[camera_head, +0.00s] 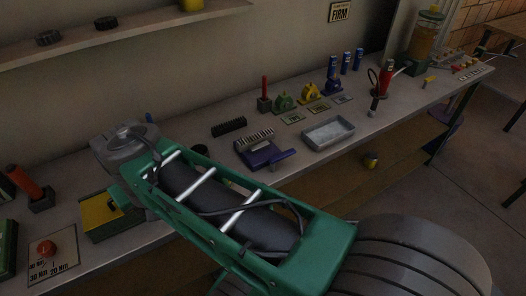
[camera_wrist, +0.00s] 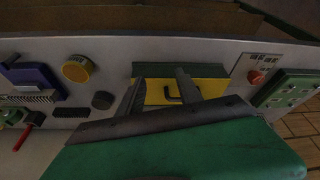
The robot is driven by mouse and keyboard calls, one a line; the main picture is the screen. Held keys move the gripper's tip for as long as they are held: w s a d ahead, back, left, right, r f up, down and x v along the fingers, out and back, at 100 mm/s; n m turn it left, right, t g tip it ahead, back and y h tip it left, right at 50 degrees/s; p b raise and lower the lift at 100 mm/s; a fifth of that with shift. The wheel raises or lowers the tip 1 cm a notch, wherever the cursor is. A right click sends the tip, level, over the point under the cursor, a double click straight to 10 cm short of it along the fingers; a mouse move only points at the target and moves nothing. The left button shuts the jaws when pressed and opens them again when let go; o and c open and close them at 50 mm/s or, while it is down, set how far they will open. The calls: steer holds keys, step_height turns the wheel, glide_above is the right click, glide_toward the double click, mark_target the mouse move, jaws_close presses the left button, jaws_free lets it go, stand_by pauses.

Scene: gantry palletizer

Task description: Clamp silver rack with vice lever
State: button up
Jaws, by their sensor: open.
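The silver rack (camera_head: 255,139) lies against the back of the blue-purple vice (camera_head: 262,155) on the bench, in the middle of the head view. The vice lever (camera_head: 284,155) sticks out at its right side. In the wrist view the vice (camera_wrist: 34,76) and the silver rack (camera_wrist: 32,98) are at the far left. I cannot tell how tightly the vice holds the rack. My gripper (camera_wrist: 160,80) is open and empty, its two fingers apart in front of a green and yellow box (camera_wrist: 205,87). It is well away from the vice. My arm hides the gripper's fingers in the head view.
A black rack (camera_head: 229,126) lies behind the silver one. A grey metal tray (camera_head: 328,134) stands right of the vice. A shelf (camera_head: 130,31) hangs above the bench.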

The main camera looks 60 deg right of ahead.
steer(key=w+d+f+m+g+h+b, duration=0.1)
steer(key=d+m+h+b, duration=0.3)
steer(key=d, duration=0.6)
steer(key=m+g+y+b, duration=0.1)
steer(key=m+g+b, duration=0.45)
steer(key=m, duration=1.15)
glide_toward(286, 153)
steer(key=shift+s+d+f+t, duration=0.3)
steer(key=shift+s+d+t, duration=0.05)
steer(key=shift+s, duration=0.1)
steer(key=b+x, duration=0.2)
steer(key=x, duration=0.4)
steer(key=shift+f, duration=0.4)
steer(key=shift+c, duration=0.3)
jaws_close()
